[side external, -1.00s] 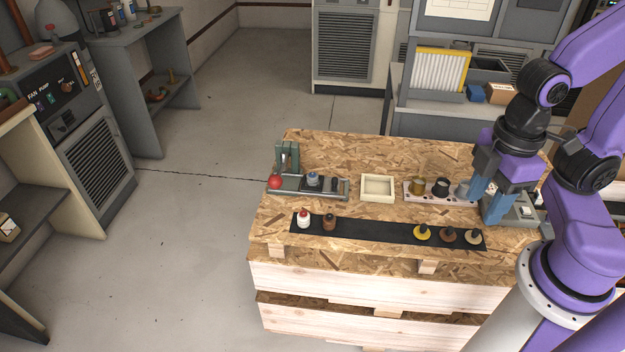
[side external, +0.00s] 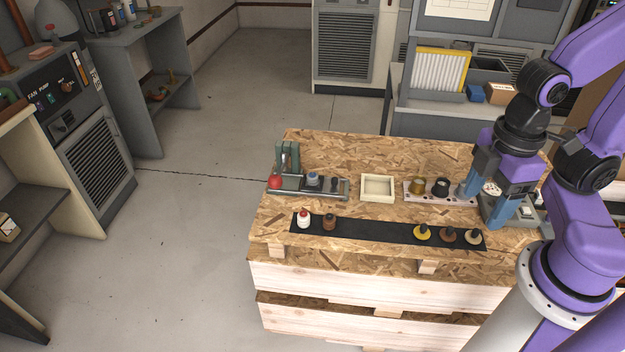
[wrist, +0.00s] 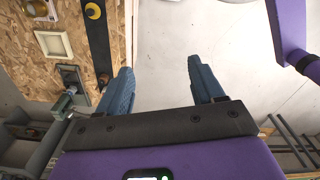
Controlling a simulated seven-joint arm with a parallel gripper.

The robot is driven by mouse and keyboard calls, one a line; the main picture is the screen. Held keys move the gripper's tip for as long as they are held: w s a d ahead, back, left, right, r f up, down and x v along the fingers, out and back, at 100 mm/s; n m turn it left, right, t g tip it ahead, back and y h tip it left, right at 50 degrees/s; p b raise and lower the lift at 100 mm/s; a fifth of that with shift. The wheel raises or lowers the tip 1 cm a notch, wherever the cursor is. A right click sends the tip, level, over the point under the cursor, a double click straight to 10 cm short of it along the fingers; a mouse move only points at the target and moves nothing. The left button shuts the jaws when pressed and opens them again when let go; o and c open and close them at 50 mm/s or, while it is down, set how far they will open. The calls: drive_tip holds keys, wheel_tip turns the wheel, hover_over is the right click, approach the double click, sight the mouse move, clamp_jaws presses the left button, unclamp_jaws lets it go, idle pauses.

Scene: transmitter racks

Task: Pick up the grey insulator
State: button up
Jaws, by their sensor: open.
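My gripper (side external: 481,206) is open and empty, above the right end of the wooden crate top, with its two blue fingers apart. Its fingers also show spread in the wrist view (wrist: 160,78), with nothing between them. A pale strip rack (side external: 411,193) holds a brass-coloured piece (side external: 417,185) and a black piece (side external: 441,186). A grey piece at the rack's right is now mostly hidden by my left finger. Another small grey-blue piece (side external: 313,178) sits on the fixture with a red ball knob (side external: 275,182) at the left. I cannot tell for certain which is the grey insulator.
A cream tray (side external: 377,188) stands mid-table. A grey box (side external: 524,212) with switches sits under my gripper. Bare board (side external: 345,150) lies behind.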

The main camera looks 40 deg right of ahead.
drive_tip(key=w+a+f+n+t+h, duration=0.2)
drive_tip(key=w+f+h, duration=0.1)
drive_tip(key=w, duration=0.6)
drive_tip(key=w+a+f+n+t+h, duration=0.1)
drive_tip(key=w+f+n+h, duration=0.2)
drive_tip(key=w, duration=0.5)
drive_tip(key=w+a+f+n+t+h, duration=0.2)
drive_tip(key=w+f+h, duration=0.1)
drive_tip(key=w, duration=0.6)
drive_tip(key=w+a+f+n+t, duration=0.1)
drive_tip(key=w+f+n+t, duration=0.15)
drive_tip(key=w+f, duration=0.3)
drive_tip(key=n+t, duration=0.3)
drive_tip(key=n, duration=0.3)
approach(313, 179)
drive_tip(key=shift+g, duration=0.25)
drive_tip(key=a+r, duration=0.1)
drive_tip(key=s+r, duration=0.1)
drive_tip(key=s+a+r, duration=0.1)
drive_tip(key=shift+a+r, duration=0.3)
drive_tip(key=shift+w+f, duration=0.2)
drive_tip(key=shift+f, duration=0.05)
drive_tip(key=x, duration=1.1)
drive_tip(key=shift+w+d, duration=0.15)
drive_tip(key=shift+d, duration=0.15)
drive_tip(key=shift+x, duration=2.85)
